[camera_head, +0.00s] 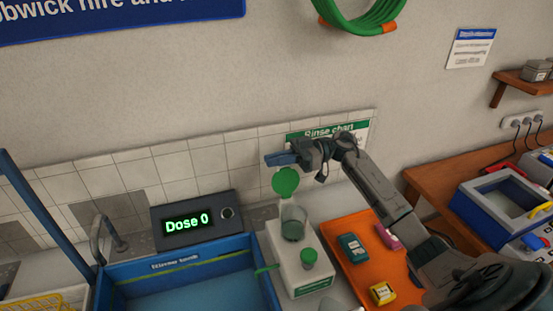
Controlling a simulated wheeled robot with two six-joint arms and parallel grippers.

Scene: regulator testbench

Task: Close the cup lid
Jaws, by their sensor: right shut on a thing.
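A clear cup (293,222) with greenish contents stands on a white dispenser-like block (291,262). Its round green lid (286,183) is raised above the cup and tilted up, its flat face toward me. My right gripper (276,159) comes in from the right, with its blue-grey fingers at the lid's upper edge. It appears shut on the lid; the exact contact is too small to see. The joint between lid and cup is not clear. My left gripper is out of view.
A small green cap (309,256) sits on the block's front. An orange tray (352,265) with small boxes lies to the right. A blue basin (190,262) and a display reading "Dose 0" (194,220) are at left. The tiled wall (190,166) is close behind.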

